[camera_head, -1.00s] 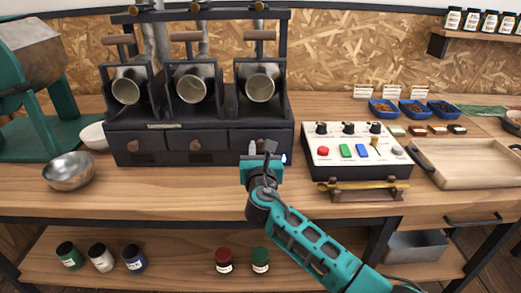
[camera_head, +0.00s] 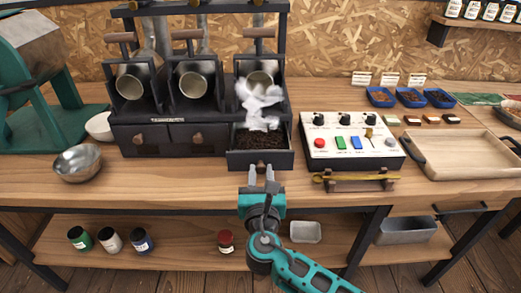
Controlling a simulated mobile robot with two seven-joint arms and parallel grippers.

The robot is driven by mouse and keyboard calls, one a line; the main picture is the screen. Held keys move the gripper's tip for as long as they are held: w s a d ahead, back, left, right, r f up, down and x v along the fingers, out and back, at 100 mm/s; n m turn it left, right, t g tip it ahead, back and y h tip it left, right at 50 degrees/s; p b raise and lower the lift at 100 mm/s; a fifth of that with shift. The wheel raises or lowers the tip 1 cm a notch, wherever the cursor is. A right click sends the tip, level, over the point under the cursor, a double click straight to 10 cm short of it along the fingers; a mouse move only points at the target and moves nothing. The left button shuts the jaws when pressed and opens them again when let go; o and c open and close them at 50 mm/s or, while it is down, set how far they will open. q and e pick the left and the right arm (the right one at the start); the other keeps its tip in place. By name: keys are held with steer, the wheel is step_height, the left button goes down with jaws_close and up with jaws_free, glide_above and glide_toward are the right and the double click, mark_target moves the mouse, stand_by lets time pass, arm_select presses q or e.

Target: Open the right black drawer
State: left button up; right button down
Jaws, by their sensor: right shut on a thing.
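The right black drawer (camera_head: 240,160) of the dark roaster stand (camera_head: 215,115) is pulled out toward me. Dark brown beans or grounds (camera_head: 262,140) show inside it. White smoke or steam (camera_head: 260,102) rises above it, in front of the right roasting drum. My right gripper (camera_head: 261,177) is at the front of the drawer, shut on its knob, which the fingers hide. The middle drawer (camera_head: 180,138) and the left drawer (camera_head: 137,141) are shut. My left gripper is not in view.
A metal bowl (camera_head: 78,163) stands on the left of the counter. The control box (camera_head: 350,142) and a brass scoop on a stand (camera_head: 355,180) are just right of the drawer. A wooden tray (camera_head: 467,155) lies farther right. Jars (camera_head: 112,239) stand on the lower shelf.

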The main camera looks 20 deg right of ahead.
steer(key=shift+s+a, duration=0.1)
steer(key=shift+s, duration=0.2)
steer(key=c, duration=0.9)
jaws_free()
